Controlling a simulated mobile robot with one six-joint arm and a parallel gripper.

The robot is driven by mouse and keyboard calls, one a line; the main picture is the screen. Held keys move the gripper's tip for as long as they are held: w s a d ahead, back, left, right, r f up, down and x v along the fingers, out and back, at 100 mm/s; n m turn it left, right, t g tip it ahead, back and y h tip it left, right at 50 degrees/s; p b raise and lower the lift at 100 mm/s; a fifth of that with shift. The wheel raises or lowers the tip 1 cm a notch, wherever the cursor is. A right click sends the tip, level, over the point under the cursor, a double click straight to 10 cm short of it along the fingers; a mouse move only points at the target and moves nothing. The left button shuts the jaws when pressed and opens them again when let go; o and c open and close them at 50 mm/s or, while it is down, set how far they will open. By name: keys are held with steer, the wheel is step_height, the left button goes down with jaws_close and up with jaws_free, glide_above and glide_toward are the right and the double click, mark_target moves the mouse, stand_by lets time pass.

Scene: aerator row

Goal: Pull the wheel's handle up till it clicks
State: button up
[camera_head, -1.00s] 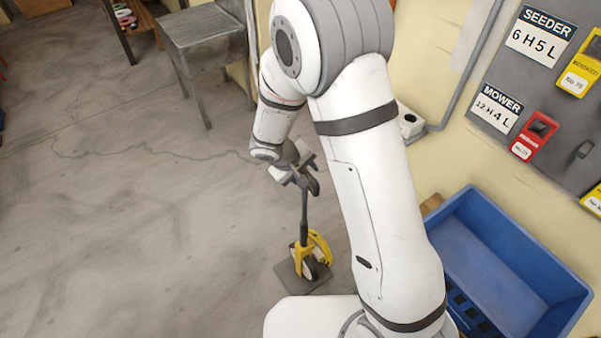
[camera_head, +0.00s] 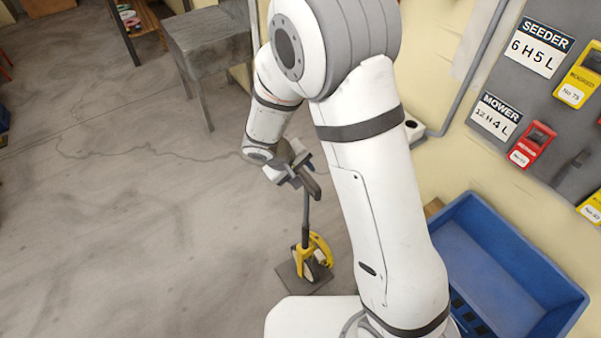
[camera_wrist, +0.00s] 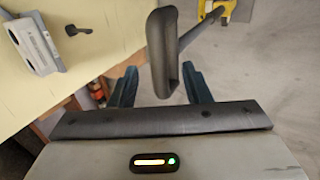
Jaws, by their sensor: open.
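The wheel (camera_head: 324,250) has a yellow frame and stands on a dark floor plate (camera_head: 286,274) in the head view. Its dark handle shaft (camera_head: 306,212) rises from the wheel to my gripper (camera_head: 308,176). In the wrist view the dark handle grip (camera_wrist: 163,55) is upright, between the two fingers of my open gripper (camera_wrist: 160,76). Gaps show on both sides of the grip. The shaft runs up right to the yellow wheel frame (camera_wrist: 212,10).
A blue crate (camera_head: 556,290) stands at the right, by the wall. A grey board with signs (camera_head: 497,116) and red and yellow tags hangs above it. A grey metal table (camera_head: 206,40) stands at the back. The floor left of the wheel is clear.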

steer(key=p+v, duration=0.2)
steer(key=v, duration=0.2)
steer(key=shift+s+a+r, duration=0.1)
steer(key=shift+a+r, duration=0.05)
steer(key=shift+r, duration=0.15)
steer(key=s+d+r+m+g+y, duration=0.1)
steer(key=s+d+r+m, duration=0.25)
steer(key=d+r, duration=0.75)
steer(key=s+d+r+m+y, duration=0.1)
steer(key=s+d+r+y, duration=0.1)
steer(key=s, duration=0.4)
steer(key=s+d+r+m+y, duration=0.1)
steer(key=s+d+r+m, duration=0.1)
steer(key=s+d+r, duration=0.2)
steer(key=s+r, duration=0.2)
steer(key=s, duration=0.1)
steer(key=shift+y, duration=0.4)
